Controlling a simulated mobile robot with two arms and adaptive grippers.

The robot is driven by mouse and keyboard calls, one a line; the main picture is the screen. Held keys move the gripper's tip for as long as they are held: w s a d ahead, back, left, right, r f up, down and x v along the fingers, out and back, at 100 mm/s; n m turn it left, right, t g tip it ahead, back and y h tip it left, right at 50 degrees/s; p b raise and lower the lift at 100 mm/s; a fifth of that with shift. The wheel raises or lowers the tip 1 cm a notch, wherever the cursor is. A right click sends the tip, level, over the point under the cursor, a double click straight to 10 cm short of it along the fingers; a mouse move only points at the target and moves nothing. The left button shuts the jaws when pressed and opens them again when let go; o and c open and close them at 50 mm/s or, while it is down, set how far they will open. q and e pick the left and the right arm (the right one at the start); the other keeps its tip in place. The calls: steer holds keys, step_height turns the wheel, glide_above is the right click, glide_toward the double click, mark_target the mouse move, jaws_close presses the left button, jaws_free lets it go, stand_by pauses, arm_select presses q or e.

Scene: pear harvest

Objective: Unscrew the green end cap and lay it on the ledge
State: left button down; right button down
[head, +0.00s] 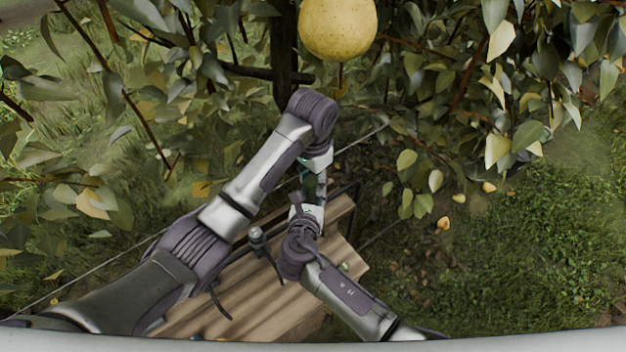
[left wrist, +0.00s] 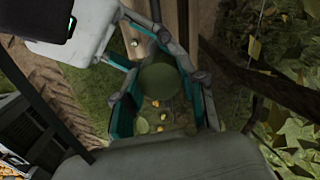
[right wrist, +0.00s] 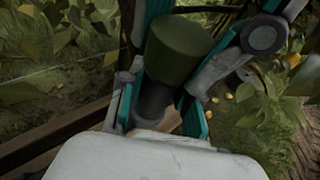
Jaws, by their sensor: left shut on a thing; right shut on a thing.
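My left gripper (head: 316,164) comes down from above and faces my right gripper (head: 308,212) over the wooden ledge (head: 255,290). In the left wrist view the dark green end cap (left wrist: 160,82) sits between the teal pads of the left gripper (left wrist: 163,115), which is shut on it. In the right wrist view the cap (right wrist: 182,48) tops a dark grey cylinder (right wrist: 152,102). The right gripper (right wrist: 156,112) is shut on that cylinder. Cap and cylinder look in line; whether the cap is still threaded on cannot be told. In the head view both are largely hidden by the grippers.
A yellow pear (head: 338,28) hangs above the grippers, near a dark trunk (head: 285,65). Leafy branches crowd both sides. A small dark stand with a round knob (head: 256,234) is left of my right wrist. Grass lies around.

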mark_target(313, 180)
arm_select(q)
steer(key=shift+r, duration=0.8)
arm_select(e)
steer(key=shift+f, duration=0.1)
arm_select(q)
steer(key=shift+r, duration=0.1)
steer(key=shift+r, duration=1.95)
arm_select(e)
steer(key=c, duration=0.7)
jaws_free()
steer(key=shift+s, duration=0.1)
steer(key=v, duration=1.2)
